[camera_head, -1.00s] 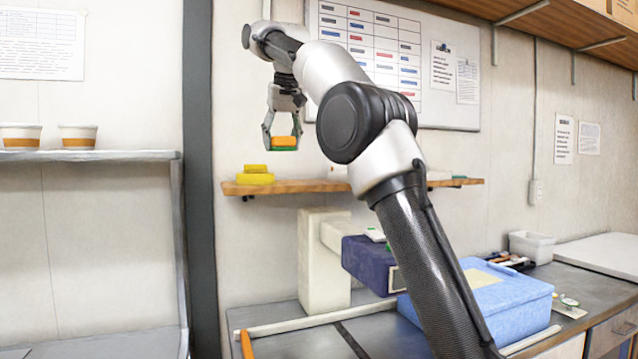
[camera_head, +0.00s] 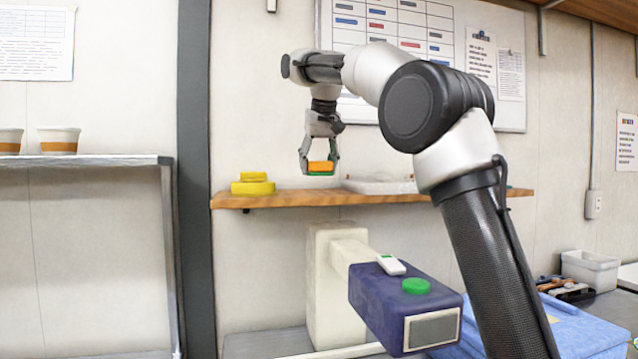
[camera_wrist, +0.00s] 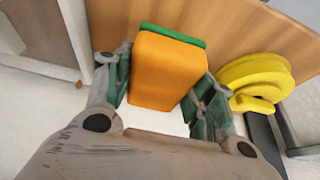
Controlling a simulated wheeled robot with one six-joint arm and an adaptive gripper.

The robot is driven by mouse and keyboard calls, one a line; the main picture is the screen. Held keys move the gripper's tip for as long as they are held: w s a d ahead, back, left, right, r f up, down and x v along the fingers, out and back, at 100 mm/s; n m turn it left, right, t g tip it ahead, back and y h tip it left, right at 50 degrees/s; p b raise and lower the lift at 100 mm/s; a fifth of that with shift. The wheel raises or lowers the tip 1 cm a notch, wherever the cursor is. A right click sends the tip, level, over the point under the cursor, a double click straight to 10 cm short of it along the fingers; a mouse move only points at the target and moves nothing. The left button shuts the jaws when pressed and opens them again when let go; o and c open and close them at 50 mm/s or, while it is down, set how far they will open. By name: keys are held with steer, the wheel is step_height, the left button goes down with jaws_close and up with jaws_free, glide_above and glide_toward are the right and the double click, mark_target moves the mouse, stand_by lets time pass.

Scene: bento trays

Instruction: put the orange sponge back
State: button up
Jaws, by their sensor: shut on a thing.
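The orange sponge (camera_head: 320,166) has a green layer on its underside. I cannot tell the exact gap between sponge and shelf.
A stacked yellow thing (camera_head: 253,184) stands on the shelf's left end; it shows at right in the wrist view (camera_wrist: 258,80). A pale tray-like thing (camera_head: 380,185) lies right of my gripper. A dark blue box (camera_head: 380,305) with a green disc (camera_head: 416,286) is below. Shelf between is clear.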

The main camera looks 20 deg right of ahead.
mark_target(318, 194)
steer(key=shift+f, duration=2.3)
steer(key=o, duration=1)
steer(key=shift+f, duration=0.1)
steer(key=v, duration=1.2)
steer(key=shift+s, duration=0.1)
steer(key=shift+s, duration=0.1)
